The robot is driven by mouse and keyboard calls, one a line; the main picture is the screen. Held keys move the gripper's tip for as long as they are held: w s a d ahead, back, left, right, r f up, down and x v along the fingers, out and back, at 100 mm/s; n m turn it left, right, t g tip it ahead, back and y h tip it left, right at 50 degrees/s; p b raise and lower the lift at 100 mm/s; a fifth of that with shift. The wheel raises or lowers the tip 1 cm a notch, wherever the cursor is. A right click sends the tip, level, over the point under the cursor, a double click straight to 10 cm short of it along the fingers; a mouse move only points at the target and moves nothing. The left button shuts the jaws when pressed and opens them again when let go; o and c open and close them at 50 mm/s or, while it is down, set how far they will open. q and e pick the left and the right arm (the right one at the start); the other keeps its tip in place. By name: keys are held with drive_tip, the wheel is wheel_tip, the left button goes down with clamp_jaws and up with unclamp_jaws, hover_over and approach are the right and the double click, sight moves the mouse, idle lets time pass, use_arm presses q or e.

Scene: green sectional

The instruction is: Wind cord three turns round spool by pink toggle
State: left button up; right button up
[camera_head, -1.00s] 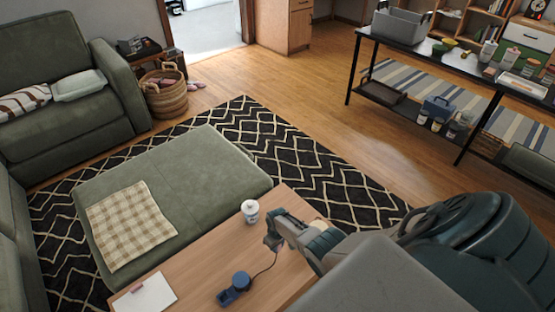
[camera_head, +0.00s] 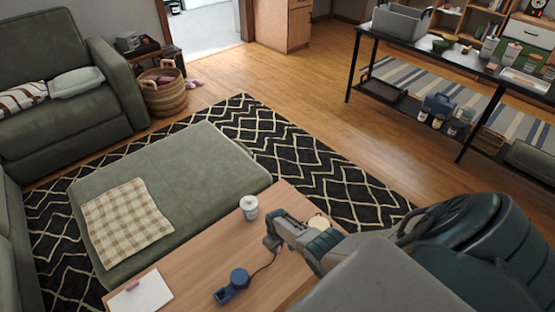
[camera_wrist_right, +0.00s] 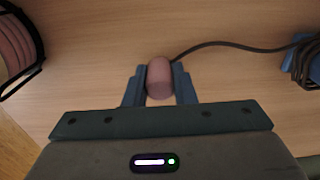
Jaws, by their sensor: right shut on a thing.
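My right gripper (camera_head: 272,243) is above the table, up and to the right of the spool. It is shut on the pink toggle (camera_wrist_right: 159,78), which sits between the fingertips in the right wrist view. The dark cord (camera_wrist_right: 225,45) runs from the toggle to the spool (camera_wrist_right: 303,62), which is cut off at the right edge there. In the head view the cord (camera_head: 262,268) spans from spool to gripper. Turns on the spool cannot be counted. My left gripper is out of view.
A white jar (camera_head: 249,207) stands near the table's far edge. A white pad (camera_head: 142,293) with a pink item lies at the left end. A round, dark-rimmed thing (camera_wrist_right: 14,45) is partly visible at the wrist view's left. The table between pad and spool is clear.

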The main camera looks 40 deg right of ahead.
drive_tip(key=shift+f+b, duration=0.5)
drive_tip(key=shift+f, duration=0.15)
drive_tip(key=o, duration=1)
drive_tip(key=shift+r, duration=0.1)
drive_tip(key=shift+o, duration=0.2)
drive_tip(key=shift+r+p, duration=0.55)
drive_tip(key=shift+r, duration=0.05)
wheel_tip(320, 180, up, 8)
drive_tip(key=p, duration=0.3)
drive_tip(key=shift+r, duration=0.8)
